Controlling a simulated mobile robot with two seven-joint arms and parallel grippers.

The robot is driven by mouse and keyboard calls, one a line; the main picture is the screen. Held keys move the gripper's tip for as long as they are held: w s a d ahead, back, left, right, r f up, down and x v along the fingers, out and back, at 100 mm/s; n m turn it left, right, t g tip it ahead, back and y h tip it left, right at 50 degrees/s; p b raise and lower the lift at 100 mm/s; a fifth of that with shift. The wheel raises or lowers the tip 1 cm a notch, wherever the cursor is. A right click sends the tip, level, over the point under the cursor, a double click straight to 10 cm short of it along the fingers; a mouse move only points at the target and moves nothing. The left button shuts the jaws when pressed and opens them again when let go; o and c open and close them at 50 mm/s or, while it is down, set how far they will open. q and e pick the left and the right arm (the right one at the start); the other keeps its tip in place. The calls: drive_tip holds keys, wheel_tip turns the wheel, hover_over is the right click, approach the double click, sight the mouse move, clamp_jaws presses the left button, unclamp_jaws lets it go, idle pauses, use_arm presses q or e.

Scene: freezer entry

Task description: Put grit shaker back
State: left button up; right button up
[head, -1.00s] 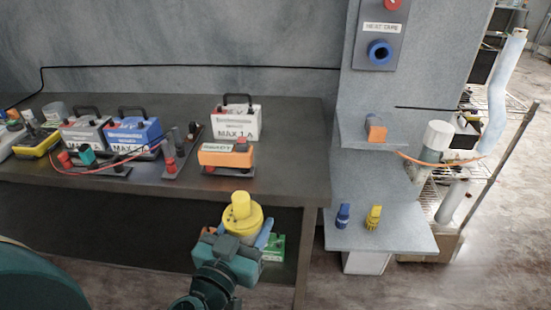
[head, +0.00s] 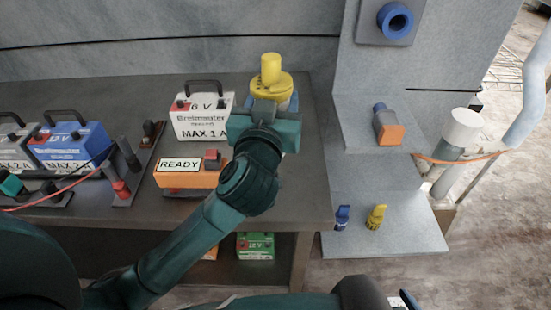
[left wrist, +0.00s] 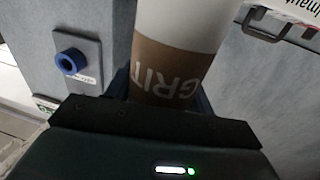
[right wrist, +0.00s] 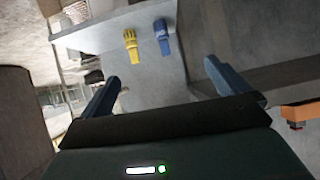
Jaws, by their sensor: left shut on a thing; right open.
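The grit shaker has a yellow top (head: 271,80) in the head view. In the left wrist view its white and brown body (left wrist: 172,68) shows the letters GRIT. My left gripper (head: 265,120) is shut on it and holds it over the right end of the dark table, beside the white battery-like box. The gripper hides the shaker's lower part in the head view, and I cannot tell how high it is above the tabletop. My right gripper (right wrist: 165,85) is open and empty in the right wrist view, its two blue fingers apart.
The dark table (head: 290,205) carries a white box (head: 202,115) and an orange READY box (head: 185,175). Right of it, a grey ledge (head: 400,238) bears a blue item (head: 342,217) and a yellow item (head: 376,216). An orange-ended block (head: 388,128) sits on the shelf above.

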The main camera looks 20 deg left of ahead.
use_arm(q)
drive_tip(key=f, duration=0.1)
drive_tip(key=f+b, duration=0.1)
drive_tip(key=f, duration=0.2)
drive_tip(key=shift+s+f, duration=0.25)
drive_tip(key=shift+f, duration=0.15)
drive_tip(key=shift+f+b, duration=0.4)
drive_tip(key=shift+f, duration=0.1)
wheel_tip(320, 180, down, 4)
drive_tip(key=shift+w+r+b, duration=0.1)
drive_tip(key=shift+r+b, duration=0.15)
drive_tip(key=shift+b, duration=0.45)
drive_tip(key=shift+r, duration=0.1)
use_arm(e)
drive_tip(key=shift+s+a+f+y, duration=0.35)
drive_tip(key=shift+a+f+y, duration=0.05)
drive_tip(key=shift+a+f, duration=0.25)
drive_tip(key=shift+r, duration=0.15)
use_arm(q)
drive_tip(key=o, duration=1.4)
drive_tip(key=shift+f, duration=0.25)
drive_tip(key=shift+c, duration=0.2)
use_arm(e)
drive_tip(key=shift+d, duration=0.1)
use_arm(q)
drive_tip(key=shift+r, duration=0.1)
use_arm(e)
drive_tip(key=shift+f, duration=0.2)
